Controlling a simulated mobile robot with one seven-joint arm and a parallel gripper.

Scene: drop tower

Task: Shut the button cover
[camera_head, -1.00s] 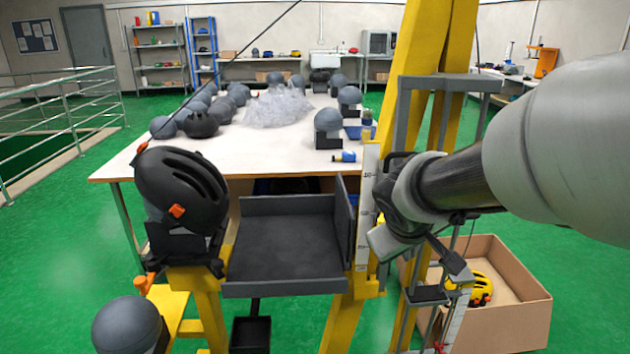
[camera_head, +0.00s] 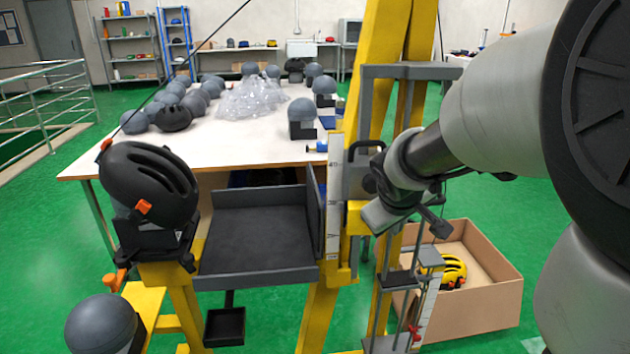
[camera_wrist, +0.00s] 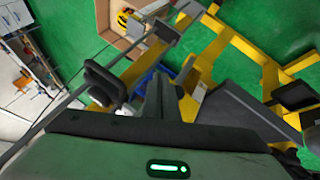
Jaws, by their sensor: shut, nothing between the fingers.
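My gripper (camera_head: 372,214) is beside the yellow drop tower (camera_head: 377,75) in the head view, right of the white scale strip. In the wrist view its grey fingers (camera_wrist: 160,95) are together with nothing between them. A black loop-shaped handle (camera_head: 352,165) stands on the tower just left of and behind my gripper; it also shows in the wrist view (camera_wrist: 103,82). A yellow part (camera_head: 356,218) lies right behind the fingertips, partly hidden by them. I cannot make out the button or its cover for certain; my gripper and arm hide part of this area.
A black helmet (camera_head: 150,187) sits at the left of the grey tray (camera_head: 258,277). A cardboard box (camera_head: 480,312) with a yellow helmet (camera_head: 453,272) stands on the floor at the right. The white table (camera_head: 230,150) behind holds several grey headforms. Green floor is open at the left.

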